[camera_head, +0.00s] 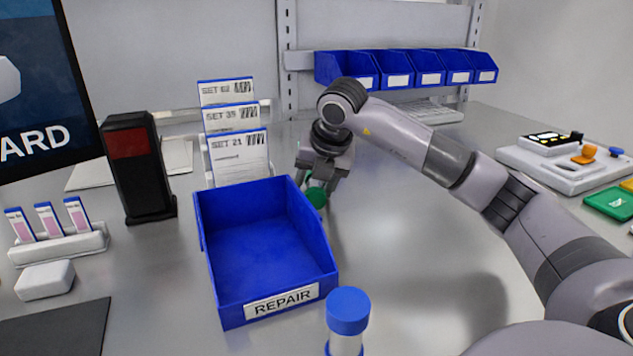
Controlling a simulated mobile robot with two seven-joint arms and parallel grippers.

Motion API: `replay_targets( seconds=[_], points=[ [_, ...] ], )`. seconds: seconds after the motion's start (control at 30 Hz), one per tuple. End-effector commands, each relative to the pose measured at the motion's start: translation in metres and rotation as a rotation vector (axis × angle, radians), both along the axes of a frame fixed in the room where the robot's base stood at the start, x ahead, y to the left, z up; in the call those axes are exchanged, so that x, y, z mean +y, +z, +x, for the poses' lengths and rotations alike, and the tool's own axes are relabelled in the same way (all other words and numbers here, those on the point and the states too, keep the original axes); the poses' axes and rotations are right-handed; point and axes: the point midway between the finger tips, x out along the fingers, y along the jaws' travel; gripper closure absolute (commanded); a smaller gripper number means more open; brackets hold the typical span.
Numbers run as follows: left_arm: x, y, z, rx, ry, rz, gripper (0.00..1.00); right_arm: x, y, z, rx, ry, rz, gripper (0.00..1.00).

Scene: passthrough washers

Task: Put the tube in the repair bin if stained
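The blue repair bin (225,308) stands in the middle of the bench, with its REPAIR label facing front. It looks empty. My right gripper (317,186) points down just behind the bin's right rear corner. A small round green thing (316,197) shows between its fingertips; whether they grip it is unclear. It may be one end of a tube, but its body and any stain are not visible. A blue-capped white cylinder (347,310) stands upright at the bottom edge, in front of the bin and partly cut off. My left gripper is out of view.
A black post with a red panel (137,165) and SET cards (238,158) stand left of and behind the bin. A rack of strips (60,245) is at far left. Blue bins (400,70) line the back.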

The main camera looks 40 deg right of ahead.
Motion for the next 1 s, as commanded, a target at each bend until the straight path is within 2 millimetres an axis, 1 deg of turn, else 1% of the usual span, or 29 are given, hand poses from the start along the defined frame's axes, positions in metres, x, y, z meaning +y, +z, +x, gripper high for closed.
replay_targets(
  seconds=[0.03,0.37,0.47,0.53,0.57,0.67,0.9,1.0],
  points=[
    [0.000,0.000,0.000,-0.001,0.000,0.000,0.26,-0.002,-0.003,-0.002,0.012,-0.004,-0.004,0.40],
    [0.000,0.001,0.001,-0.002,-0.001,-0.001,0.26,-0.004,-0.005,-0.002,0.017,-0.008,-0.007,0.40],
    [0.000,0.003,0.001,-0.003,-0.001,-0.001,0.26,-0.004,-0.002,-0.003,0.019,-0.009,-0.008,0.40],
    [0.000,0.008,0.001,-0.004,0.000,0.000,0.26,-0.004,0.004,-0.003,0.018,-0.009,-0.007,0.40],
    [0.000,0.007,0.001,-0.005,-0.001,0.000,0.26,-0.003,0.007,-0.004,0.015,-0.008,-0.007,0.40],
    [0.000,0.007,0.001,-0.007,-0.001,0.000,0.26,-0.001,0.024,-0.011,0.009,-0.006,-0.007,0.40],
    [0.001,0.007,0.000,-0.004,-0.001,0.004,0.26,0.004,0.074,-0.033,0.006,-0.004,-0.005,0.40],
    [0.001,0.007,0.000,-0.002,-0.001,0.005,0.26,0.006,0.090,-0.041,0.007,-0.004,-0.005,0.40]
  ],
)
